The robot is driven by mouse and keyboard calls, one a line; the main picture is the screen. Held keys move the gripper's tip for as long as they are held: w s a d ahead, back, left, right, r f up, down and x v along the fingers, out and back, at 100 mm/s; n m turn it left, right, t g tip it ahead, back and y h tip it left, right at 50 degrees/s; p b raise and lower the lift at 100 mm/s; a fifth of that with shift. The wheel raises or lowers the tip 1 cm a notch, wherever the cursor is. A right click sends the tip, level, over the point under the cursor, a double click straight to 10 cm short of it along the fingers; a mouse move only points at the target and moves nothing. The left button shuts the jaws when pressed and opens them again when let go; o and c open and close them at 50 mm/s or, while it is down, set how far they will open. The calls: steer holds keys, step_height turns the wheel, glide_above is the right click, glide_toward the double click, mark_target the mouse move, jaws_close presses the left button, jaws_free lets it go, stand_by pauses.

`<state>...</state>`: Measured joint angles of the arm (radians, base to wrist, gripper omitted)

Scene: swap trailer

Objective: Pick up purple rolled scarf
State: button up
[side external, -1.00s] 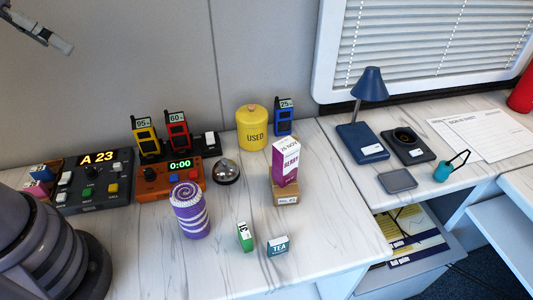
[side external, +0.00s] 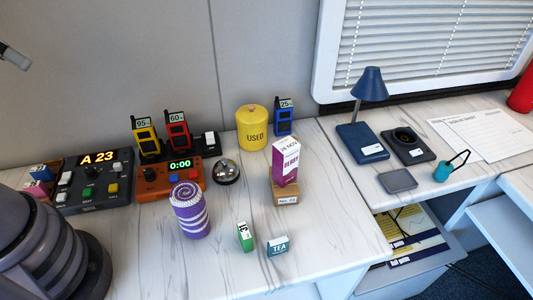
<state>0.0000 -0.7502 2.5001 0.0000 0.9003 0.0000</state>
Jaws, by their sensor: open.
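The purple rolled scarf (side external: 190,212) stands upright on the white marbled table, with pale stripes around its side and a spiral on top. It is in front of the orange timer box (side external: 168,181). My gripper (side external: 14,57) shows only in part at the top left edge of the view, high above the table. It is far from the scarf, up and to the left, and nothing shows in it. Most of it is cut off by the frame.
A silver bell (side external: 226,172) stands behind the scarf to the right. A green box (side external: 245,237) and a teal tea box (side external: 278,246) stand to its right. A purple-and-white carton (side external: 285,161) rests on a brown block (side external: 286,195). Table in front of the scarf is clear.

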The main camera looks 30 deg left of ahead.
steer(key=o, duration=0.5)
steer(key=shift+o, duration=0.2)
steer(key=shift+w, duration=0.1)
steer(key=n+g, duration=0.3)
steer(key=g, duration=0.3)
glide_above(185, 191)
step_height(185, 191, down, 17)
steer(key=f, duration=0.8)
steer(key=shift+d+f, duration=0.25)
steer(key=shift+d, duration=0.05)
steer(key=shift+a+f, duration=0.15)
steer(key=shift+f, duration=1.25)
steer(key=shift+a+f, duration=0.15)
steer(key=shift+f, duration=1.25)
